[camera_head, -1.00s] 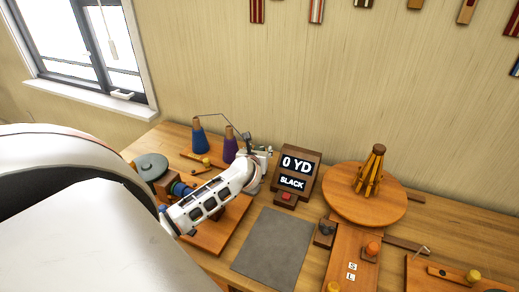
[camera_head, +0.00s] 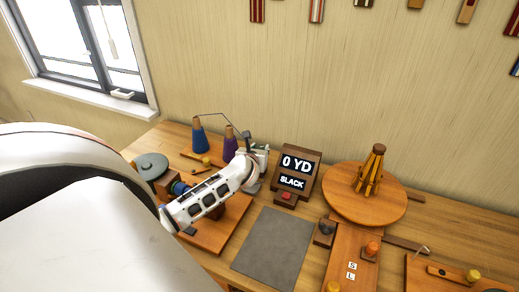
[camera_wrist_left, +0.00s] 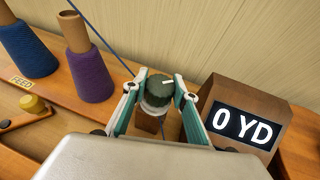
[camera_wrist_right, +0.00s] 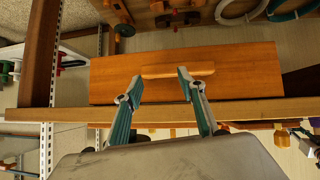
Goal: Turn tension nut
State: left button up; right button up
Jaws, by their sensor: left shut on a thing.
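The tension nut (camera_wrist_left: 157,92) is a dark green round knob with a white mark, on a wooden post in the left wrist view. My left gripper (camera_wrist_left: 158,98) has one finger on each side of the nut and is shut on it. In the head view, my left gripper (camera_head: 258,156) is beside the display, and the nut is hard to make out there. The display (camera_head: 295,166) reads "0 YD" and "SLACK". My right gripper (camera_wrist_right: 160,82) is open and empty in the right wrist view, in front of a wooden panel with a bar handle (camera_wrist_right: 178,71).
A blue cone (camera_head: 199,138) and a purple cone (camera_head: 230,146) of yarn stand behind the left arm. A grey mat (camera_head: 272,248) lies in front of the display. A round wooden turntable (camera_head: 340,200) with a peg cone stands to the right.

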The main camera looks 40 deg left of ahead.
pick_arm(q)
jog(key=shift+a+r+m+t+h, duration=0.1)
jog(key=shift+m+t+h, duration=0.35)
jog(key=shift+m+h, duration=0.65)
jog(key=shift+a+r+m+t+h, duration=0.1)
jog(key=shift+m+t+h, duration=0.35)
jog(key=shift+m+h, duration=0.65)
jog(key=shift+d+f+m+h, duration=0.15)
jog(key=shift+m+h, duration=1.75)
jog(key=shift+h, duration=0.5)
jog(key=o, duration=1.1)
jog(key=shift+w+d, duration=0.1)
